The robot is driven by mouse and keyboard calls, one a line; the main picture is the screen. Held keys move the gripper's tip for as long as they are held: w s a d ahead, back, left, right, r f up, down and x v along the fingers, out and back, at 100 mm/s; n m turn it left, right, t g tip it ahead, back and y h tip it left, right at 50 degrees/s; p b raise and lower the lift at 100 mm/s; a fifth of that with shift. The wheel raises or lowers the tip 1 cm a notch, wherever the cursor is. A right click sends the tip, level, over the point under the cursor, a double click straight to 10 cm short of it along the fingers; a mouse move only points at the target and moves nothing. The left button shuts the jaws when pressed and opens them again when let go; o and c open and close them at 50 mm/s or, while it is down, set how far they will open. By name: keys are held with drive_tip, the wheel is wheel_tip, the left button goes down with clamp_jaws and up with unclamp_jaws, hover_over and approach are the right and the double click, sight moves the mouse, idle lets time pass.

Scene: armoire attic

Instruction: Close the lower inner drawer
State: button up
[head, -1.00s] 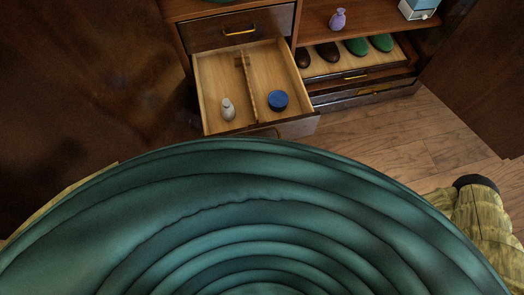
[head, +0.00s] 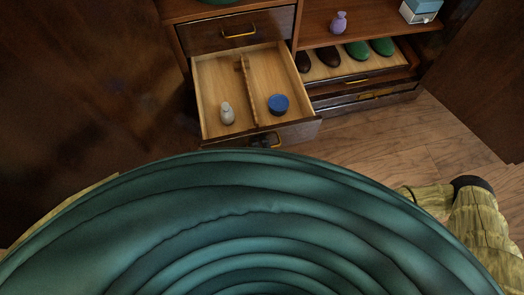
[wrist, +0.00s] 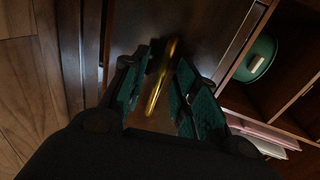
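The lower inner drawer (head: 222,68) is pulled open in the head view, below a shut upper drawer (head: 213,38) with a brass handle. A divider splits its pale wooden inside. A small grey-white bottle (head: 227,114) lies in the left compartment and a round blue container (head: 278,104) in the right one. A dark, brassy detail shows at the drawer's front edge, partly hidden by my body. In the wrist view my gripper (wrist: 162,95) has its teal-padded fingers apart, on either side of a brass handle (wrist: 160,80) on dark wood. I cannot tell whether they touch it.
A shoe rack (head: 340,73) with dark and green shoes is at right, above another drawer front (head: 365,97). A purple bottle (head: 338,22) and a pale blue box (head: 420,10) stand on the shelf above. Large dark door panels flank both sides.

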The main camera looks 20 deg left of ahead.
drive_tip(key=shift+w+a, duration=0.1)
drive_tip(key=shift+w, duration=0.05)
clamp_jaws()
